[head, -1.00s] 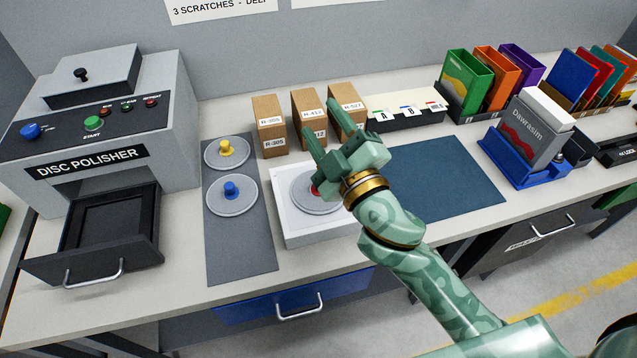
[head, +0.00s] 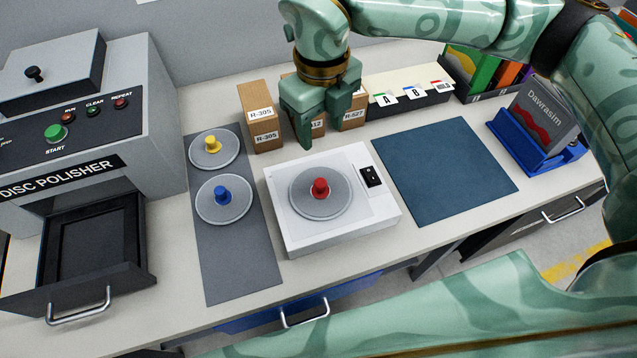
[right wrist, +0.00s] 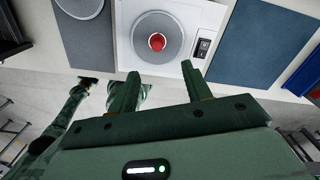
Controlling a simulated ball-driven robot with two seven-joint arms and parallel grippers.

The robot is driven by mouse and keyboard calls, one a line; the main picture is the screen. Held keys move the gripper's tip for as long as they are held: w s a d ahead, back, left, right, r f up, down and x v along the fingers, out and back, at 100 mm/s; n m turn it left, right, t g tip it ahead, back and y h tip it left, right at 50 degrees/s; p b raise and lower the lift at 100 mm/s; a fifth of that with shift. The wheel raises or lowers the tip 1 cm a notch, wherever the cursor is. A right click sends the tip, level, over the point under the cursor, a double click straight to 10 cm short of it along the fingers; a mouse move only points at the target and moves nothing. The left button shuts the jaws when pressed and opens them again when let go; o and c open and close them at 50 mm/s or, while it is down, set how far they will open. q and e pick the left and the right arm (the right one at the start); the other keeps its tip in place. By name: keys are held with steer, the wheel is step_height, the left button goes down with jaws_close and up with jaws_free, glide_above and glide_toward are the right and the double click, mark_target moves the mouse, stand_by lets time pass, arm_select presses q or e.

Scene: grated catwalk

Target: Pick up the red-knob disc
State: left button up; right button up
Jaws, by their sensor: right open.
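The red-knob disc (head: 320,188) is a grey round plate with a red knob at its centre. It lies flat on a white box-like device (head: 345,232) with a small black switch panel. My right gripper (head: 320,130) points down, behind and above the disc in the head view, open and apart from it. In the right wrist view the open fingers (right wrist: 161,74) have nothing between their tips, and the red-knob disc (right wrist: 157,40) shows beyond them. My left gripper is not in the head view.
A blue-knob disc (head: 223,197) and a yellow-knob disc (head: 213,147) lie on a grey mat (head: 235,265) to the left. Cardboard boxes (head: 259,115) stand behind. The disc polisher (head: 75,125) has its drawer (head: 95,250) open. A bare blue mat (head: 445,170) lies to the right.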

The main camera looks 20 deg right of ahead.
steer(key=b, duration=0.1)
glide_above(320, 182)
steer(key=f, duration=1)
steer(key=shift+w+d, duration=0.15)
steer(key=shift+w, duration=0.2)
steer(key=f, duration=0.2)
steer(key=s+f, duration=0.1)
steer(key=f, duration=0.1)
steer(key=shift+f+b, duration=0.3)
steer(key=shift+b, duration=0.1)
steer(key=shift+w+f, duration=0.1)
steer(key=shift+f, duration=0.3)
steer(key=shift+c, duration=0.3)
jaws_close()
